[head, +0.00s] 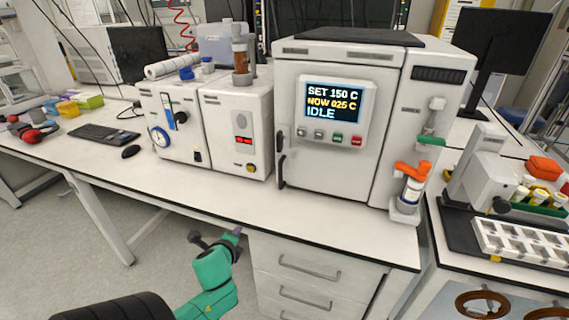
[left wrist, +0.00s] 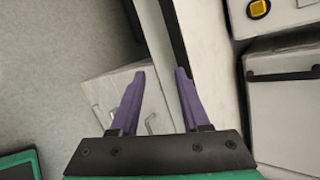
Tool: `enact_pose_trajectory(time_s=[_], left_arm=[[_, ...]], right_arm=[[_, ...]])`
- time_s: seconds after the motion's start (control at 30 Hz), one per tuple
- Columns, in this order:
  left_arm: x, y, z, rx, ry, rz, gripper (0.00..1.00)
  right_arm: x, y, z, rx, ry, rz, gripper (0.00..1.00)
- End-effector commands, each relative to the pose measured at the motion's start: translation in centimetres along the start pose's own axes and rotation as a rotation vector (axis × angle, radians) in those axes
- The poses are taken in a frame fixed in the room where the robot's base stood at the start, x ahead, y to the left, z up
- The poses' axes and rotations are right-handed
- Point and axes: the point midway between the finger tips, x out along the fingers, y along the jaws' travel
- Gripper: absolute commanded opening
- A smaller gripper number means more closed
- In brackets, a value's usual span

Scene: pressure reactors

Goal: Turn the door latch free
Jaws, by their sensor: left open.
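The reactor (head: 330,165) is a white cabinet with a closed front door. Two dark parts sit at the door's left edge: a short upper one (head: 280,142) and a longer upright bar (head: 282,171) below it; I cannot tell for certain which is the latch. In the left wrist view a black bar (left wrist: 284,74) shows on a white front at the right. My left gripper (head: 219,237) is open and empty, in front of the bench edge and below the door parts. Its purple fingers (left wrist: 160,75) are apart with nothing between them. My right gripper is out of view.
The reactor's display (head: 334,104) reads SET 150 C, NOW 025 C, IDLE. A white control unit (head: 237,130) stands left of the door. An orange-handled valve (head: 411,172) is at the right. Drawers (head: 310,270) lie below the bench. The front bench strip (head: 230,200) is clear.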

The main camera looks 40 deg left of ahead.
Motion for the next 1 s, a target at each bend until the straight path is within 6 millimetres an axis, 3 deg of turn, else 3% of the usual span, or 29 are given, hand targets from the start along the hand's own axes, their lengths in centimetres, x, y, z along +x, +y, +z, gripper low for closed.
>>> enact_pose_trajectory(time_s=[0.03,0.1,0.2,0.23,0.33,0.43,0.8,1.0], left_arm=[[-2.3,-4.8,1.1,0.176,-0.042,-0.13,0.46],[-6.0,-11.7,2.3,0.507,-0.131,-0.315,0.46],[-10.4,-18.2,1.9,0.927,-0.265,-0.517,0.46],[-11.3,-19.4,1.5,1.016,-0.297,-0.557,0.46],[-13.0,-21.6,0.7,1.186,-0.366,-0.632,0.46],[-12.6,-22.6,0.5,1.211,-0.376,-0.645,0.46],[-5.7,-28.1,0.0,1.204,-0.377,-0.642,0.46],[-3.3,-30.0,0.0,1.196,-0.375,-0.637,0.46]], right_arm=[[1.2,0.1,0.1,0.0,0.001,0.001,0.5],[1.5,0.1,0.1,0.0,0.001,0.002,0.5],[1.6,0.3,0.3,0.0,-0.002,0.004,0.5],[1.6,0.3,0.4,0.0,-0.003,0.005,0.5],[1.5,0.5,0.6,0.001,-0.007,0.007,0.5],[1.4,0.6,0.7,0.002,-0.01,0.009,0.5],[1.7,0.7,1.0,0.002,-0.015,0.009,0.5],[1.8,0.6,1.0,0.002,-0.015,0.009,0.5]])
